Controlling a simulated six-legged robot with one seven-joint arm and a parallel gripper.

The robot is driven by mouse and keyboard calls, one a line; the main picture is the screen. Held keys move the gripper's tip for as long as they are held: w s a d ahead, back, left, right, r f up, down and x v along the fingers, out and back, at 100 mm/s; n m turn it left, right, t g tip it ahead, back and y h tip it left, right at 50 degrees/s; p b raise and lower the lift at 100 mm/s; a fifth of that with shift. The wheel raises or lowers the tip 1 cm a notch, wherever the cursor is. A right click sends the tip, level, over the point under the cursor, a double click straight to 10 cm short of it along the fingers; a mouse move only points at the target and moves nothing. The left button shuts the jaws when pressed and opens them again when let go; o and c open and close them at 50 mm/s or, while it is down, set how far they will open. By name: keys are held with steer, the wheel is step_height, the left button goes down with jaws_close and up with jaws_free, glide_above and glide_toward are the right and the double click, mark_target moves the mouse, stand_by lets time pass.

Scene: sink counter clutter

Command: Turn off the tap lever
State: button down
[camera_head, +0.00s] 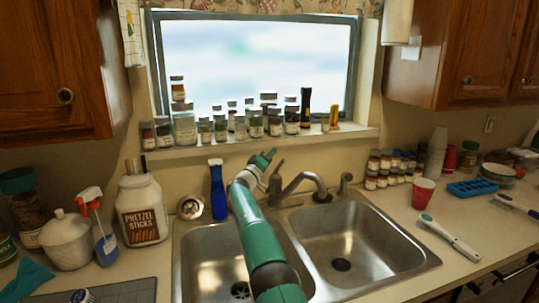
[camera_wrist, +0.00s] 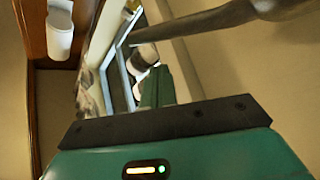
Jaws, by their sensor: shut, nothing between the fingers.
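The metal tap (camera_head: 302,183) stands behind the double sink, its spout over the right basin. Its lever (camera_head: 277,172) rises at the left of the tap body. My green gripper (camera_head: 268,157) is just left of and above the lever, close to it; I cannot tell whether they touch. In the wrist view, my shut gripper (camera_wrist: 157,88) holds nothing. A tapering grey metal piece, seemingly the lever (camera_wrist: 215,20), crosses above and right of the fingers. No water stream is clearly visible.
Jars (camera_head: 255,126) crowd the windowsill behind my gripper. A small sprayer (camera_head: 345,184) is right of the tap. The right basin (camera_head: 345,235) is empty; a red cup (camera_head: 423,193) stands farther right.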

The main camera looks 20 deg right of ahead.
mark_target(280, 165)
steer(key=shift+s+d+f, duration=0.2)
steer(key=shift+s+f, duration=0.3)
steer(key=shift+s, duration=0.1)
steer(key=shift+s+d+f, duration=0.15)
steer(key=shift+s+f, duration=0.35)
steer(key=shift+s, duration=0.05)
